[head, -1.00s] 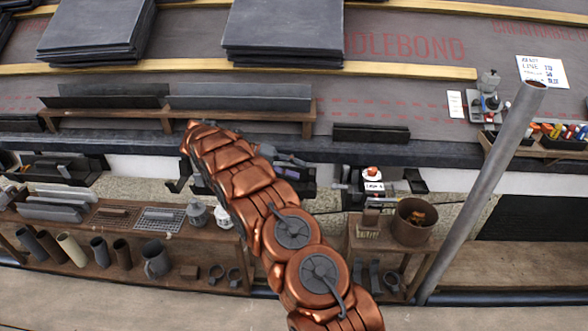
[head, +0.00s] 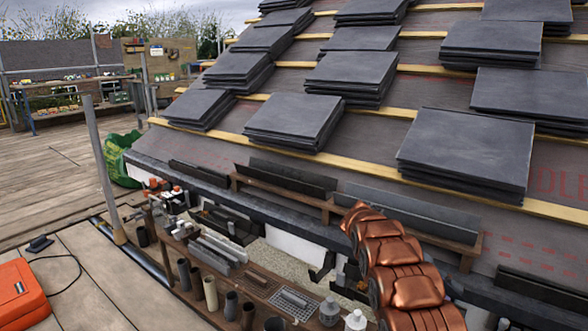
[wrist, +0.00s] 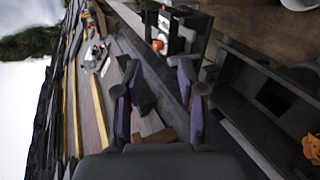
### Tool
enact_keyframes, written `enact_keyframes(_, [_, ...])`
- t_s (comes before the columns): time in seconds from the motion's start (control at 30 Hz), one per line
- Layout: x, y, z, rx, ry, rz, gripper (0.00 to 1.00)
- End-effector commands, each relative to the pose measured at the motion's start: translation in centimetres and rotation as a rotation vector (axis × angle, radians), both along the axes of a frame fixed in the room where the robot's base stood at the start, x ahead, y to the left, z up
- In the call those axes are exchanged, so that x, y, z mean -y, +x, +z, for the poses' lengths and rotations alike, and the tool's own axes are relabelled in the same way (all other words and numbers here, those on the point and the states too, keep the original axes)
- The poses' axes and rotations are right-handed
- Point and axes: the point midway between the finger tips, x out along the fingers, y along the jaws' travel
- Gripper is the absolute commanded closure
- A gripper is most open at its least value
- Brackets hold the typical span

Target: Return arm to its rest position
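My arm (head: 395,270) is copper-coloured and segmented. It rises from the bottom right of the head view in front of the long work shelf at the eaves. My gripper (wrist: 156,102) shows in the wrist view with its two dark, purple-sided fingers spread apart. No held object shows between them; brown wooden pieces (wrist: 150,125) appear beyond the gap. In the head view the gripper is mostly hidden behind the arm.
Stacks of dark slates (head: 467,152) lie on the roof battens. A wooden rack (head: 300,197) holds long dark strips along the eaves. Below, a bench holds pipes (head: 210,293) and trays. A grey pole (head: 103,170) and an orange case (head: 20,292) stand left. The left decking is largely open.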

Motion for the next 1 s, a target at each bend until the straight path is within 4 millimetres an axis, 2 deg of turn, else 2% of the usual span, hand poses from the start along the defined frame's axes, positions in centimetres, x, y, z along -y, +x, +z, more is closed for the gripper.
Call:
enact_keyframes(0.03, [-0.3, -0.5, 2.9, 0.002, 0.025, 0.009, 0.60])
enact_keyframes(0.3, [-1.9, -3.9, 10.8, -0.004, 0.165, 0.057, 0.60])
enact_keyframes(0.67, [-4.9, -9.6, 20.3, 0.011, 0.356, 0.122, 0.60])
enact_keyframes(1.0, [-8.5, -15.9, 28.1, 0.040, 0.535, 0.185, 0.60])
